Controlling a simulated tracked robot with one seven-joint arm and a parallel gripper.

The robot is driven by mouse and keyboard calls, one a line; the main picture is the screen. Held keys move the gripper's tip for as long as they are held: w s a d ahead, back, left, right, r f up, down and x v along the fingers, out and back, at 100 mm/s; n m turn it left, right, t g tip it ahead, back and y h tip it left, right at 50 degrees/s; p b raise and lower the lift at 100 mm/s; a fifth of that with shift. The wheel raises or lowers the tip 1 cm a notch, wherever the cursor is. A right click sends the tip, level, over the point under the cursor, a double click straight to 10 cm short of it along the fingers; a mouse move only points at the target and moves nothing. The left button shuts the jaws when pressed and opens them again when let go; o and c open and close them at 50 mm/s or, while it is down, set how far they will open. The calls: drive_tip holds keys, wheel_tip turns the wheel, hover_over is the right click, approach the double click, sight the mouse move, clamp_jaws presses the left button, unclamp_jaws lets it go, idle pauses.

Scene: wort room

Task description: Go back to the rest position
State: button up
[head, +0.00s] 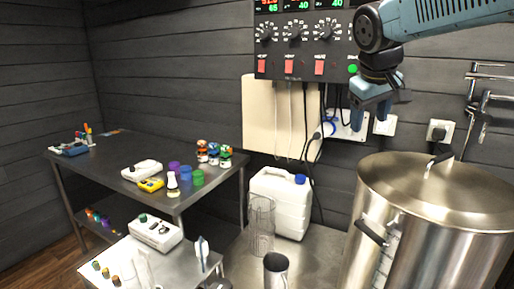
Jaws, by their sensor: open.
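My gripper (371,108) hangs from the blue arm at the upper right of the head view. It points down and is open, with nothing seen between its fingers. It is in front of the wall, beside the lower right corner of the control panel (301,48) and above and left of the steel kettle lid (437,190). The panel has several dials, red switches and lit displays. A lit green button (352,69) shows near the panel's lower right, close to my wrist. The far side of the gripper is hidden.
The large steel kettle (470,250) with lid handle stands at the right. A white jerrycan (281,203), a clear cylinder (260,226) and a metal cup (276,272) stand left of it. A dark table (120,155) holds small items. Sockets (439,132) and cables are on the wall.

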drive_tip(key=s+a+f+m+y, duration=0.2)
drive_tip(key=s+f+m, duration=0.1)
drive_tip(key=s+f, duration=0.8)
drive_tip(key=s, duration=0.4)
drive_tip(key=shift+s+f, duration=0.35)
drive_tip(key=shift+f, duration=0.05)
drive_tip(key=shift+a, duration=0.1)
drive_tip(key=shift+c, duration=0.4)
idle(0.4)
